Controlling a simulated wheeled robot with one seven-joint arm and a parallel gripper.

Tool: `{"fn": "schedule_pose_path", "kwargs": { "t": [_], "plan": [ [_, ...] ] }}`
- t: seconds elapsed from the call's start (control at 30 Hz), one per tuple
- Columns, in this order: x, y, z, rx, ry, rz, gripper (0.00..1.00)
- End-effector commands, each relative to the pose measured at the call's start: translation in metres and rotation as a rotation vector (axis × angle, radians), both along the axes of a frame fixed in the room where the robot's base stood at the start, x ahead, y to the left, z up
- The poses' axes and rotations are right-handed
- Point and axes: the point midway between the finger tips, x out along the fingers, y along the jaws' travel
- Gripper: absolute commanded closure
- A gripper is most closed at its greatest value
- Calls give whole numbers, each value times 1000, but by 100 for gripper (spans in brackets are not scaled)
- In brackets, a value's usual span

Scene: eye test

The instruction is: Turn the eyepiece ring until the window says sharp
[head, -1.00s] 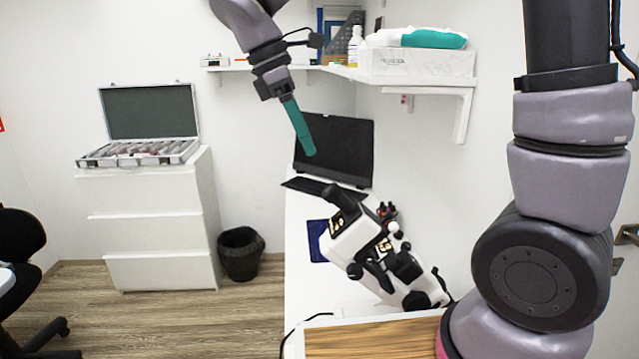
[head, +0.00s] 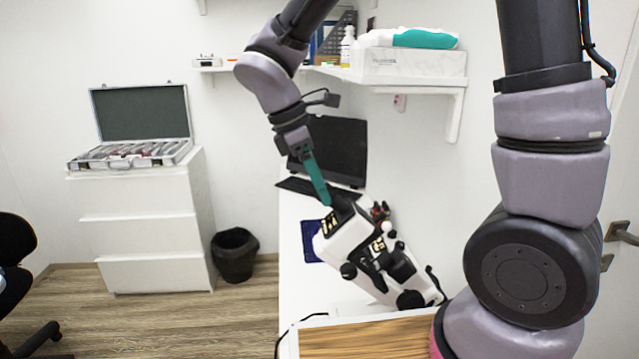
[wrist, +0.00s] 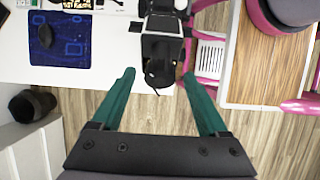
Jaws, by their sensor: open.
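The microscope (head: 345,238) is white and black and stands tilted on the white desk. Its black eyepiece (head: 341,208) points up at the upper left end. In the wrist view the dark eyepiece end (wrist: 158,70) lies between my fingers. My gripper (head: 326,203) has teal fingers that come down from above and end beside the eyepiece. In the wrist view my gripper (wrist: 158,75) is open, with a gap on each side of the eyepiece. I cannot tell if a finger touches it. Small lit panels (head: 378,245) show on the microscope; their text is too small to read.
A monitor (head: 340,148) and keyboard (head: 318,190) stand behind the microscope. A blue mat (wrist: 60,40) with a mouse lies beside it. A wooden-topped surface (head: 375,340) is in front. A shelf (head: 425,81) with a box (head: 415,63) hangs at the right.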

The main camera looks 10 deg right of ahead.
Motion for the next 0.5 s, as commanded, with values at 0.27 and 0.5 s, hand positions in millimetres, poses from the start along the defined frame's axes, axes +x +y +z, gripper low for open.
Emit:
{"fn": "schedule_pose_path", "kwargs": {
  "t": [0.27,0.5],
  "plan": [
    [0,0,0,0,0,0,100],
    [2,0,0,0,85,80,100]
  ]
}}
